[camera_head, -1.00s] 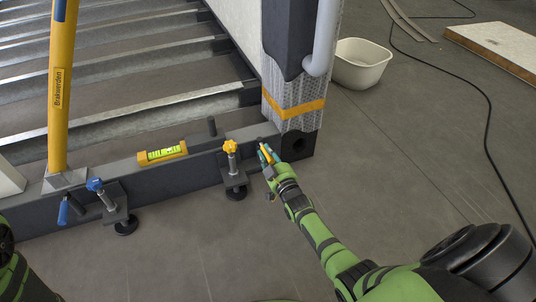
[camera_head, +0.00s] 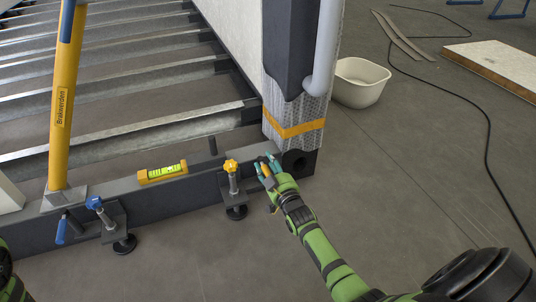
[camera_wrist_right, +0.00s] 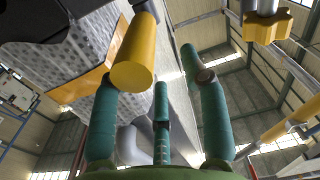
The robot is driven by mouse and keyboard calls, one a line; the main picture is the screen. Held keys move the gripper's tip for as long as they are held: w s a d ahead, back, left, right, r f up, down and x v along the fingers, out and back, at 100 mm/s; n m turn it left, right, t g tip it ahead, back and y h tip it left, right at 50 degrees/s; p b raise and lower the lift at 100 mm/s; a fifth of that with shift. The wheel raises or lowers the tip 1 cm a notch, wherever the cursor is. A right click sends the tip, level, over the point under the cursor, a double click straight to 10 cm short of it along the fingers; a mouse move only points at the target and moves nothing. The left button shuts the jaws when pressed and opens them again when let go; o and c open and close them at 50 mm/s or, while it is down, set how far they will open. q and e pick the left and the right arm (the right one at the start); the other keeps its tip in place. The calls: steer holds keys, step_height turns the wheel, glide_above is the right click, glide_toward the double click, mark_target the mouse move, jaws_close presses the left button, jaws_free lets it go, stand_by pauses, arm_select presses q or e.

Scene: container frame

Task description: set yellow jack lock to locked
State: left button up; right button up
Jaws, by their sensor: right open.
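The yellow jack has a yellow star knob (camera_head: 231,166) on an upright screw, clamped to the dark frame beam. Its yellow lock handle (camera_head: 266,171) is to the right of the knob, at my right gripper. In the wrist view the handle (camera_wrist_right: 132,62) is a yellow cylinder near the teal fingers. My right gripper (camera_head: 268,169) is open, its fingers spread around or beside the handle; it also shows in the wrist view (camera_wrist_right: 160,95). I cannot tell whether a finger touches the handle. The star knob (camera_wrist_right: 267,25) is at upper right there. My left gripper is out of view.
A blue-knobbed jack (camera_head: 94,203) with a blue handle (camera_head: 62,231) is on the beam at left. A yellow spirit level (camera_head: 162,173) lies on the beam. A yellow prop (camera_head: 66,110) stands at left, a grey post (camera_head: 288,45) behind my gripper. Floor in front is clear.

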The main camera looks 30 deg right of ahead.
mark_target(268, 171)
step_height(268, 171, up, 6)
steer(key=shift+f, duration=0.1)
stand_by(0.5)
